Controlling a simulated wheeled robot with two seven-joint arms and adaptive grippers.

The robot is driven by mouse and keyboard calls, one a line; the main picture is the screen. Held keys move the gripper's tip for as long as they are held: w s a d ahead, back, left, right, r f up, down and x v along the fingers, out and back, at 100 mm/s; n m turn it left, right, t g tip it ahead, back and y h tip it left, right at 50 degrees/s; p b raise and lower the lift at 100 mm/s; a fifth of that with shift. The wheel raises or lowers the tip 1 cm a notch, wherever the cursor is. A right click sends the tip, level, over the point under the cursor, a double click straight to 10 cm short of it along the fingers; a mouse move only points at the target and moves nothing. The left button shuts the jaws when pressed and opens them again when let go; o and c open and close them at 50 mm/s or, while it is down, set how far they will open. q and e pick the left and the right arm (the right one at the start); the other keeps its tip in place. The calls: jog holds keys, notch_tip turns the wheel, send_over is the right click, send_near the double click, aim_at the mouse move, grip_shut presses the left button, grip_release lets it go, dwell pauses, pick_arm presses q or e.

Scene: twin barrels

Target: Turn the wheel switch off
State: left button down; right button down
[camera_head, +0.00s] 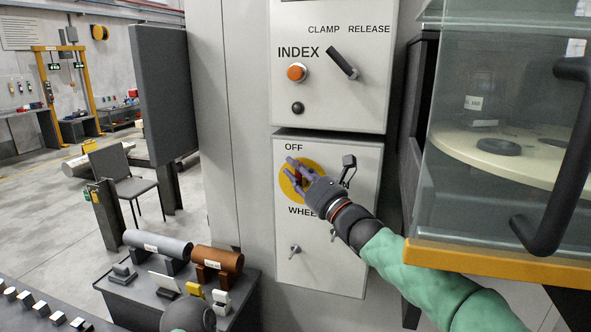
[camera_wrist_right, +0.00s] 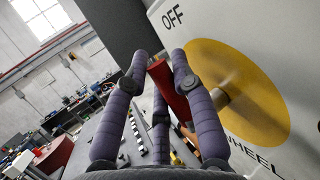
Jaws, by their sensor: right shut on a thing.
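The wheel switch is a yellow disc (camera_head: 284,187) with a red handle (camera_wrist_right: 169,92) on a light grey panel (camera_head: 330,262). OFF is printed above the disc and WHEEL below it. In the right wrist view the disc (camera_wrist_right: 252,72) stands to the right, with a grey shaft at its middle. My right gripper (camera_head: 296,171) is at the disc with its purple fingers shut on the red handle. In the wrist view its fingers (camera_wrist_right: 160,62) stand around the handle. The fingers partly cover the switch in the head view, so the handle's exact angle is hard to tell.
A black lever (camera_head: 349,162) sits just right of the disc. Above are an orange button (camera_head: 297,72) and the CLAMP RELEASE lever (camera_head: 342,62). A glass-fronted cabinet with a yellow edge (camera_head: 490,262) stands close on the right. Two barrels, grey (camera_head: 157,244) and brown (camera_head: 216,259), lie below left.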

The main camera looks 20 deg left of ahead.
jog(key=c, duration=1.3)
grip_release()
jog(key=shift+o, duration=0.2)
jog(key=v, duration=1.2)
